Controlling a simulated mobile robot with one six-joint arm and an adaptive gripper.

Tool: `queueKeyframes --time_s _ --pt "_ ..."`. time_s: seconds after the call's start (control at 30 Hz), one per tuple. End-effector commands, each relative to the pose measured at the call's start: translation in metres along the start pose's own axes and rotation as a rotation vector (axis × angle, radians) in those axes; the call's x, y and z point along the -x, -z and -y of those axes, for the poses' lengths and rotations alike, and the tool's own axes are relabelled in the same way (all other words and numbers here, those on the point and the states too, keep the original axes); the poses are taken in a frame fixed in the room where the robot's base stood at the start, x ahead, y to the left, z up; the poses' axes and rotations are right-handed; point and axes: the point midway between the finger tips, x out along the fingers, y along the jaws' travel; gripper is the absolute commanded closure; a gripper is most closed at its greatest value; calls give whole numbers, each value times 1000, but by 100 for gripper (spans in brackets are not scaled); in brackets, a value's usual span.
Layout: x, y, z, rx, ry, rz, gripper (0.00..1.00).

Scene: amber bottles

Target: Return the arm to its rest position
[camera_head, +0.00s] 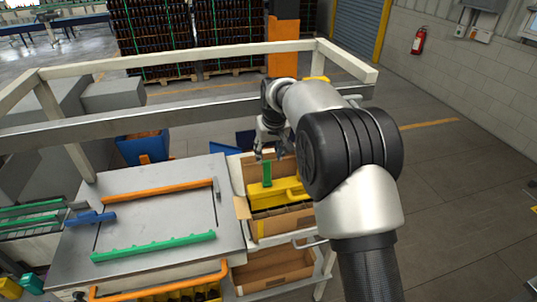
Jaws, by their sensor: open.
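My arm (350,150) comes up from the lower right and bends over the right part of the workstation. My gripper (269,154) hangs at its far end, pointing down above a cardboard box (246,208). It is small in the picture, and its fingers look apart with nothing between them. In the box lie a yellow case-like object (276,193) and a green upright piece (267,173), just below the gripper. I cannot tell whether the gripper touches the green piece. My forearm hides part of the box's right side.
A metal table (150,215) at left carries an orange bar (160,200), a green toothed bar (153,246) and a blue piece (90,218). A pale frame rail (190,60) spans behind the arm. A second box (270,268) sits lower. Open floor lies at right.

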Motion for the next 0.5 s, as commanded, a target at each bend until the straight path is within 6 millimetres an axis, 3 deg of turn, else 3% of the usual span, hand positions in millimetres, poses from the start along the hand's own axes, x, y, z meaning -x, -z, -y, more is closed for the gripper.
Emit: queueKeyframes --time_s 0.33,0.5 --pt "3 -3 -2 -3 -2 -4 57" --pt "28 -34 -14 -30 -12 -16 57"
